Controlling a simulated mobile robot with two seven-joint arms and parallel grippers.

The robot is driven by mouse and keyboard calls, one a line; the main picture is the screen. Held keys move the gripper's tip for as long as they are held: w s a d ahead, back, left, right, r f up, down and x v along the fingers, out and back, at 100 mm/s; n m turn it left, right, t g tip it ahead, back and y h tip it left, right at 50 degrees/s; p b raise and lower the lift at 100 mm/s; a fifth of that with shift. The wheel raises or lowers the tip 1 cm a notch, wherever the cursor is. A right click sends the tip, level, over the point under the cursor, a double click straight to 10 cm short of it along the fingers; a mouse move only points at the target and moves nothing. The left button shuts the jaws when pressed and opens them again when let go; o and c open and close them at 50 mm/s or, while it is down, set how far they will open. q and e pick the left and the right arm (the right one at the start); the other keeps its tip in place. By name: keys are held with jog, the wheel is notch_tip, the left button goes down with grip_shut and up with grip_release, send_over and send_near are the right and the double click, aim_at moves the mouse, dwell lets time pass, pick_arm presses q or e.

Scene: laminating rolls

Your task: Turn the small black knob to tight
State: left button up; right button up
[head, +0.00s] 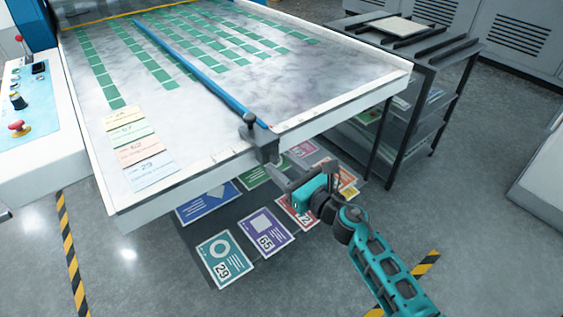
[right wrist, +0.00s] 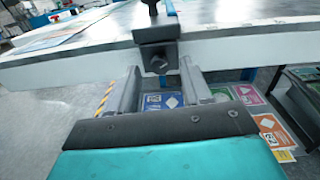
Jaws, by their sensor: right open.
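A dark clamp block (head: 265,149) sits on the near edge of the white table (head: 300,120), at the end of a blue bar (head: 205,82). A small black knob (head: 250,120) stands on a stem on top of the clamp. In the right wrist view the clamp (right wrist: 157,38) also shows a small dark knob or screw head (right wrist: 157,66) on its lower front. My teal right gripper (head: 279,177) is open just in front of the clamp. Its two fingers lie either side of the lower knob, with no clear contact. My left gripper is not in view.
Green rectangles and several coloured cards (head: 142,150) lie on the tabletop. Large printed cards (head: 225,258) lie below the table edge. A dark shelf rack (head: 405,125) stands to the right. A control panel (head: 30,100) with a red button is at the left. The floor at front right is mostly clear.

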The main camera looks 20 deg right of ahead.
jog(key=shift+x, duration=0.75)
jog(key=shift+c, duration=0.2)
grip_shut()
